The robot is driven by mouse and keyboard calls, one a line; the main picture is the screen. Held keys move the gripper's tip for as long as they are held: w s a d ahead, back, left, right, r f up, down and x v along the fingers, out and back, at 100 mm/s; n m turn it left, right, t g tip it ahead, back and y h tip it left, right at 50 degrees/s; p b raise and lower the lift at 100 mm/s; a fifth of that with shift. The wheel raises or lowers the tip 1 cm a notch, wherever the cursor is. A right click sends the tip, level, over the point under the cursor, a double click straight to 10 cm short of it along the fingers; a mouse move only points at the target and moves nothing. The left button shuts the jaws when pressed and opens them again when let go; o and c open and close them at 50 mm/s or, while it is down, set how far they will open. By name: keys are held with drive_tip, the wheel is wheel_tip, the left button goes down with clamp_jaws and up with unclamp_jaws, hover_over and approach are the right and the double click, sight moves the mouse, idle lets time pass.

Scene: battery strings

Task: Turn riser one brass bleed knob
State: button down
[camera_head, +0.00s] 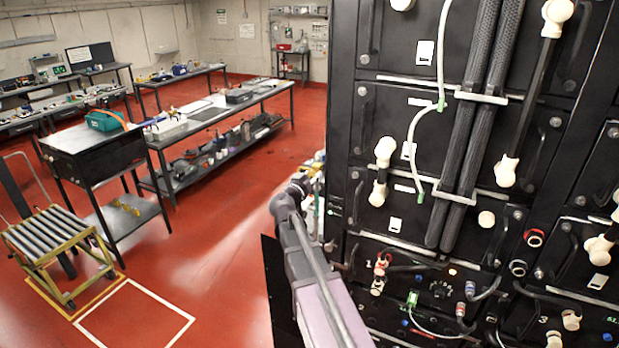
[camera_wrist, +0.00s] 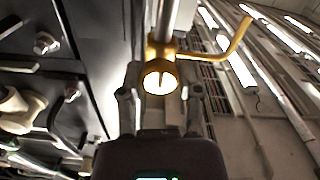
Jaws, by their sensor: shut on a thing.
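In the wrist view, a brass knob (camera_wrist: 160,80) with a slotted, bright round face sits on a pale vertical pipe (camera_wrist: 167,18). A bent brass lever (camera_wrist: 232,42) sticks out to the right from the same fitting. My gripper (camera_wrist: 160,95) has one finger on each side of the knob and is shut on it. The knob's sides are partly hidden by the fingers. In the head view, my arm reaches along the left edge of the black battery rack (camera_head: 340,95); the knob and fingertips cannot be made out there.
The black rack fills the right side, with cables, handles and white terminal caps standing out from its face.

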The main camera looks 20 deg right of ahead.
drive_tip(key=shift+c, duration=1.5)
unclamp_jaws()
drive_tip(key=shift+d, duration=0.15)
drive_tip(key=v, duration=1.2)
